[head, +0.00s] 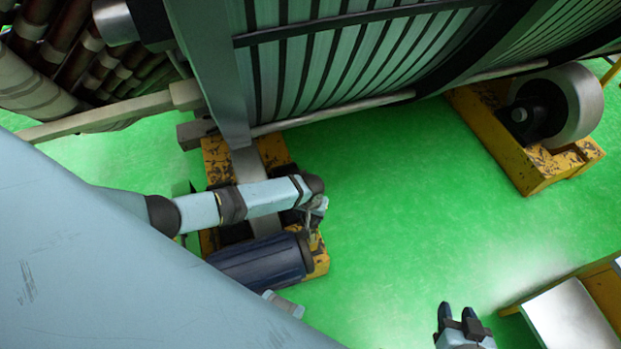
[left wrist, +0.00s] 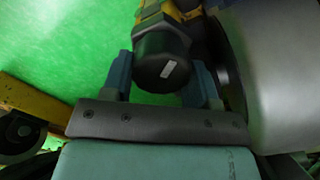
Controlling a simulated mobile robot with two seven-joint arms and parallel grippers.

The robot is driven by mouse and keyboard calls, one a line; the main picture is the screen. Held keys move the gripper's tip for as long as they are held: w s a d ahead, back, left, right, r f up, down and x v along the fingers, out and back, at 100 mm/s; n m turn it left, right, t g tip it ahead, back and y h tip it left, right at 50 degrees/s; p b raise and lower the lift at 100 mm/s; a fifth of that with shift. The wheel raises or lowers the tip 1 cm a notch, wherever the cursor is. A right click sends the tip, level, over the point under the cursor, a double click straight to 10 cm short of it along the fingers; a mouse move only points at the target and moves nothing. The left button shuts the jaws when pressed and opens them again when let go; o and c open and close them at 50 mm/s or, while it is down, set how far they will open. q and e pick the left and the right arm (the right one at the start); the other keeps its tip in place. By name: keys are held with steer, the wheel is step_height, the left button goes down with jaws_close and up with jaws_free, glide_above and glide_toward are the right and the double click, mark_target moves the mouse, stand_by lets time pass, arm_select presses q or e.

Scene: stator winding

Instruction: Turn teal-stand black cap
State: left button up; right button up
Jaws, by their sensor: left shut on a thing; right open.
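The black cap (left wrist: 163,52) is round, with a small pale label on its face. In the left wrist view it sits between the two blue fingers of my left gripper (left wrist: 164,78), which is shut on it. Behind the cap a yellow part shows; I see no teal stand clearly. In the head view my left gripper (head: 314,207) is over the worn yellow roller base, and the cap cannot be made out there. My right gripper (head: 458,318) is open and empty over the green floor at the bottom edge.
The yellow base (head: 318,262) carries a dark blue cylinder (head: 262,262). A large ribbed stator (head: 370,50) fills the top. Another yellow roller base (head: 500,150) stands at right, and a yellow-edged block (head: 570,318) at lower right. The green floor between is clear.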

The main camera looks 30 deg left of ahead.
arm_select(q)
steer(key=shift+s, duration=0.1)
steer(key=o, duration=0.9)
steer(key=shift+o, duration=0.2)
steer(key=shift+r, duration=0.35)
step_height(320, 180, up, 13)
steer(key=p, duration=0.3)
arm_select(e)
steer(key=shift+d+r, duration=0.15)
steer(key=shift+r, duration=0.55)
steer(key=shift+s, duration=0.1)
